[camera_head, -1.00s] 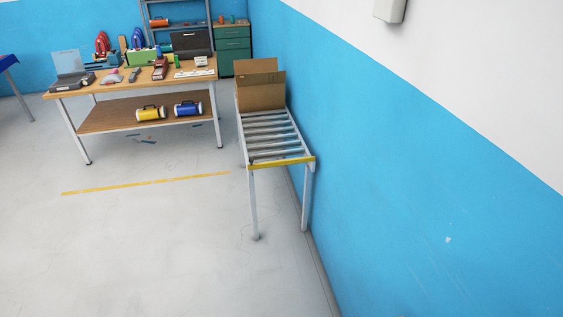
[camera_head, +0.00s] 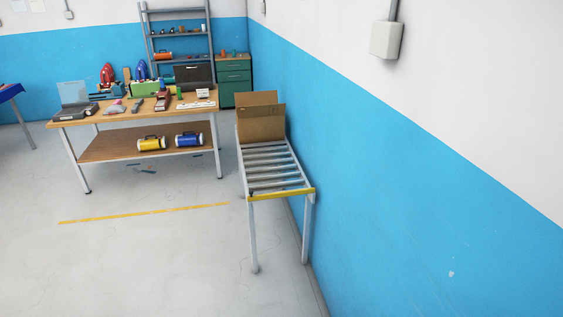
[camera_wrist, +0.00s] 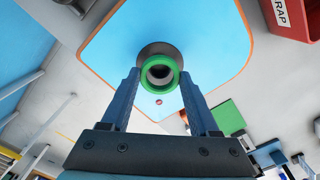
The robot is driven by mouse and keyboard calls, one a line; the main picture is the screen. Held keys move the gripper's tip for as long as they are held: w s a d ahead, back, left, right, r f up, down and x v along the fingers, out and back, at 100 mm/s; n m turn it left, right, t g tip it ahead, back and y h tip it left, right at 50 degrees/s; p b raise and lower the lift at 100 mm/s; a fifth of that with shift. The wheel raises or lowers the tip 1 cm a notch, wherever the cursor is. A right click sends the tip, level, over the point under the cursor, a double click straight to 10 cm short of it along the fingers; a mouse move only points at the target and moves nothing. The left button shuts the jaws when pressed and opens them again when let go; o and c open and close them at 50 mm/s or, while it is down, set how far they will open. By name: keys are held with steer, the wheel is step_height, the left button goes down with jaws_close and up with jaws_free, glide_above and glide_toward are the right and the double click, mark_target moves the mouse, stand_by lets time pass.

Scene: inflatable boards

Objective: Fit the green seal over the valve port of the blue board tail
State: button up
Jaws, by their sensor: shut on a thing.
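In the wrist view, the blue board tail (camera_wrist: 112,48) with an orange edge fills the upper middle. A round dark grey-brown valve port (camera_wrist: 160,47) stands on its face. The green seal (camera_wrist: 160,91) is a ring between the fingertips of my gripper (camera_wrist: 160,76), which is shut on it. The ring overlaps the lower part of the port as seen from the wrist. A dark round opening shows through the ring. I cannot tell whether the seal is around the port or just in front of it. The head view does not show my gripper.
In the head view, a wooden workbench (camera_head: 100,115) holds several tools. A roller conveyor (camera_head: 270,165) with a cardboard box (camera_head: 261,122) stands along the blue wall. The floor in front is clear. In the wrist view, a red bin (camera_wrist: 288,24) is at the upper right.

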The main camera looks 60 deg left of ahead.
steer(key=shift+f+b, duration=0.85)
steer(key=shift+f, duration=0.35)
steer(key=o, duration=1.4)
step_height(320, 180, up, 13)
steer(key=shift+b, duration=0.75)
